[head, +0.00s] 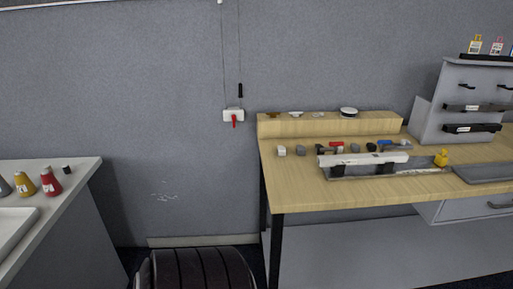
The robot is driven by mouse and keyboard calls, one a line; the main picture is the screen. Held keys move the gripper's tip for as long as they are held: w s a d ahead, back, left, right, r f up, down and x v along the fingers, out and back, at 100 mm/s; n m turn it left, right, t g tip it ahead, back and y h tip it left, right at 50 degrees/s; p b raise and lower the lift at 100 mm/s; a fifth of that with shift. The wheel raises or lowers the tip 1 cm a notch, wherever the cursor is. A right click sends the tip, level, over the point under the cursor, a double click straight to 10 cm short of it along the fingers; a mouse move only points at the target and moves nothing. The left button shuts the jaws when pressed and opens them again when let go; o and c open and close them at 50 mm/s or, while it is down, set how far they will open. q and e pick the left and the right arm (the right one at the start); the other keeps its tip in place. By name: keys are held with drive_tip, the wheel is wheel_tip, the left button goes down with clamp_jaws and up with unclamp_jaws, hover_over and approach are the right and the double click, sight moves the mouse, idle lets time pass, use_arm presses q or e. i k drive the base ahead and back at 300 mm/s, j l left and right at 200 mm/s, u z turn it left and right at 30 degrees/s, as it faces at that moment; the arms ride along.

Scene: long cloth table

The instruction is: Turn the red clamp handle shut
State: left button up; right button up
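A small red handle (234,121) hangs down from a white box (229,115) on the grey wall, left of the wooden bench. Another red piece (337,146) sits among small parts at the back of the bench, behind a long white bar-shaped piece (362,159). Both red things are small, and I cannot tell which is the clamp handle or whether it is open or shut. Neither of my grippers is in view.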

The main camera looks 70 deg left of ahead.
sight(335, 143)
drive_tip(key=u, duration=1.9)
